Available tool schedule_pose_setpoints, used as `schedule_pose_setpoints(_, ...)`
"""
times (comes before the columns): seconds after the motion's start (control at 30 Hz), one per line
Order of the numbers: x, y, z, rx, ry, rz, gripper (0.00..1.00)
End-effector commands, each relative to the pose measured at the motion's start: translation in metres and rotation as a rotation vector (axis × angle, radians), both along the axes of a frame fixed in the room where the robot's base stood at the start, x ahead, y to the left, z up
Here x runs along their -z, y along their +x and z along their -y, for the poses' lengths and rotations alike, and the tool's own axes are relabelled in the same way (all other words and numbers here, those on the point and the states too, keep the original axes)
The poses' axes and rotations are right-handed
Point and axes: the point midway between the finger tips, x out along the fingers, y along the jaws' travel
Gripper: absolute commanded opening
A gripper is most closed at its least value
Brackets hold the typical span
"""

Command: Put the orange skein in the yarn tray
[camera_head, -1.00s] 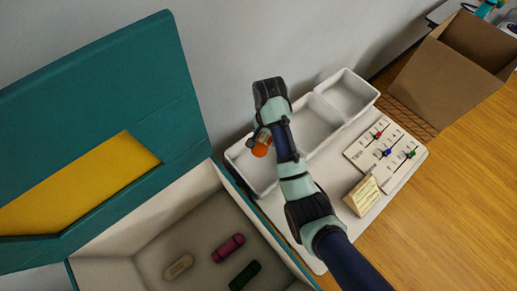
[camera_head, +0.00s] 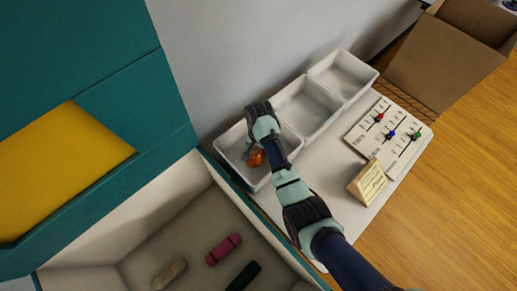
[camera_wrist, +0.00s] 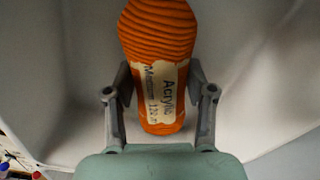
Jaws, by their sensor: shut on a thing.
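The orange skein (camera_wrist: 160,40) has a pale label reading "Acrylic" and fills the middle of the wrist view. My gripper (camera_wrist: 160,88) is shut on it, one finger on each side of the label. In the head view the orange skein (camera_head: 255,157) shows partly beside my gripper (camera_head: 250,150), over the nearest compartment of the white three-part tray (camera_head: 228,150). White walls surround the skein in the wrist view. I cannot tell whether the skein touches the tray floor. My wrist hides part of that compartment.
A large teal-lidded box (camera_head: 170,75) stands open at left, holding a beige skein (camera_head: 169,274), a magenta skein (camera_head: 223,249) and a dark green skein (camera_head: 243,277). A slider board (camera_head: 388,135), a small sign (camera_head: 367,183) and a cardboard box (camera_head: 440,60) are at right. The other two compartments look empty.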

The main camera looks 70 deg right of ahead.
Motion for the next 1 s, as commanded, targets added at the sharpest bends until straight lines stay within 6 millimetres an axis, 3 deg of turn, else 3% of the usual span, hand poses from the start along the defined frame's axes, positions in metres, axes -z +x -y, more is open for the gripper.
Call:
schedule_pose_setpoints(0.07,0.011,0.000,0.000,0.000,0.000,0.000,0.20)
schedule_pose_setpoints(0.37,0.012,0.000,0.000,0.000,0.000,0.000,0.20)
schedule_pose_setpoints(0.4,0.012,0.000,0.000,0.000,0.000,0.000,0.56)
schedule_pose_setpoints(0.53,0.012,0.000,0.000,0.000,0.000,0.000,0.78)
schedule_pose_setpoints(0.87,0.010,0.000,0.000,0.000,-0.001,0.001,0.80)
schedule_pose_setpoints(1.0,-0.009,0.000,0.001,0.000,-0.002,0.002,0.80)
